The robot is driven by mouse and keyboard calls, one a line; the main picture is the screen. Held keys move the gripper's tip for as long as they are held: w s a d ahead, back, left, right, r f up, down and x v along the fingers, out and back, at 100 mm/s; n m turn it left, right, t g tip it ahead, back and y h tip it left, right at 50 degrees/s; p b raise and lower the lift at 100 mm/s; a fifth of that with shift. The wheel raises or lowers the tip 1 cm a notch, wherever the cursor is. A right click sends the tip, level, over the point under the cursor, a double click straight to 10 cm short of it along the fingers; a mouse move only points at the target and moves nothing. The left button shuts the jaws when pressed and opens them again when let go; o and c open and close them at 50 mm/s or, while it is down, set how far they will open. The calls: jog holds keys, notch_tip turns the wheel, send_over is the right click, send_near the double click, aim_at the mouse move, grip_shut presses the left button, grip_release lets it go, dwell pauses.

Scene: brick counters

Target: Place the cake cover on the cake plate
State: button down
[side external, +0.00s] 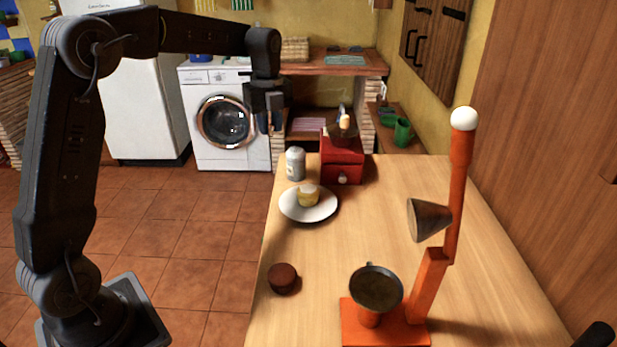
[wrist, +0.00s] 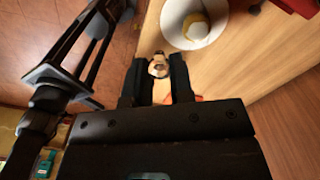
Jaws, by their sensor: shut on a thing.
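The white cake plate (side external: 290,206) lies on the wooden counter, with a small yellow cake (side external: 308,197) with a pale top on it. The plate (wrist: 173,22) and cake (wrist: 194,27) also show at the top of the wrist view. My gripper (side external: 270,126) is above and to the left of the plate in the side view, held up in the air. In the wrist view my gripper (wrist: 159,62) is shut on a small pale, shiny knob-like piece (wrist: 158,69), which seems to be part of the cake cover. The rest of the cover cannot be made out.
A grey shaker (side external: 295,163) and a red grinder (side external: 342,160) stand behind the plate. A brown round item (side external: 283,277) lies in front. An orange stand with a dark pan (side external: 376,290) and cone (side external: 428,219) stands front right. The counter between is clear.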

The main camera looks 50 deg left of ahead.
jog(key=shift+w+d+f, duration=0.8)
jog(key=shift+d+f, duration=0.45)
jog(key=shift+f, duration=0.3)
jog(key=shift+w+d+f, duration=0.75)
jog(key=shift+d+f, duration=0.5)
jog(key=shift+f, duration=0.3)
jog(key=shift+w+d+f, duration=0.8)
jog(key=shift+d+f, duration=0.45)
jog(key=shift+f, duration=0.3)
jog(key=shift+f, duration=0.15)
jog(key=c, duration=1)
grip_release()
notch_tip(320, 180, up, 12)
jog(key=shift+r, duration=0.25)
